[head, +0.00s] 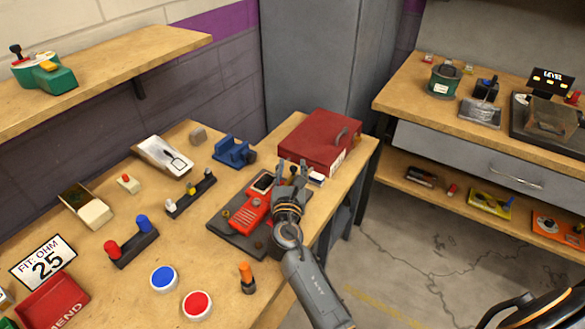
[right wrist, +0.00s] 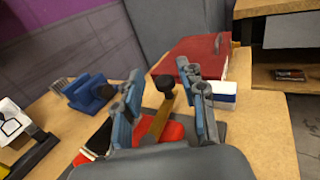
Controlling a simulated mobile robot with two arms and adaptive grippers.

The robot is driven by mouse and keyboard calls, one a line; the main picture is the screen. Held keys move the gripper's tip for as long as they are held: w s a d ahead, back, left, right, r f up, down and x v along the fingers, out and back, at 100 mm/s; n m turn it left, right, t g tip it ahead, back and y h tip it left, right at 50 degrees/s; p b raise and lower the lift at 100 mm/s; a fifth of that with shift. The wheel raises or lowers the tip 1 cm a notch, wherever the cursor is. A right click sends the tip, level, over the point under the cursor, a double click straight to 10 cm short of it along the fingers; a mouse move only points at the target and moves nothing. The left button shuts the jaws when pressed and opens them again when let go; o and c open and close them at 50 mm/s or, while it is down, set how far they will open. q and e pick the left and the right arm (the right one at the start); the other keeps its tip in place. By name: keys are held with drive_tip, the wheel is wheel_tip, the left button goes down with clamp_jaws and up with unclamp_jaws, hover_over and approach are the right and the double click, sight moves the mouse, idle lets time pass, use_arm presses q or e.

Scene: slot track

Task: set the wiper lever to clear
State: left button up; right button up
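A red device (head: 246,214) with a small dark screen sits on a dark grey plate (head: 233,238) at the table's right part. In the right wrist view a brass-coloured lever (right wrist: 158,124) with a black knob (right wrist: 164,83) rises over the red body (right wrist: 172,133). My right gripper (head: 292,172) is above the device's right side. In its wrist view, the gripper (right wrist: 162,84) is open, with a finger on each side of the lever and visible gaps. No label for the lever's positions is readable.
A red metal box (head: 318,140) stands just behind the gripper, with a small white-and-blue block (head: 316,178) by its front. A blue vise-like tool (head: 233,152) is to the left. The front table holds blue and red buttons (head: 197,305) and an orange-topped peg (head: 246,277).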

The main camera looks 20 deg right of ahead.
drive_tip(key=shift+d+r, duration=0.1)
drive_tip(key=shift+d, duration=0.05)
drive_tip(key=shift+s, duration=0.15)
drive_tip(key=v, duration=1.1)
drive_tip(key=shift+s+a, duration=0.25)
drive_tip(key=shift+a, duration=0.15)
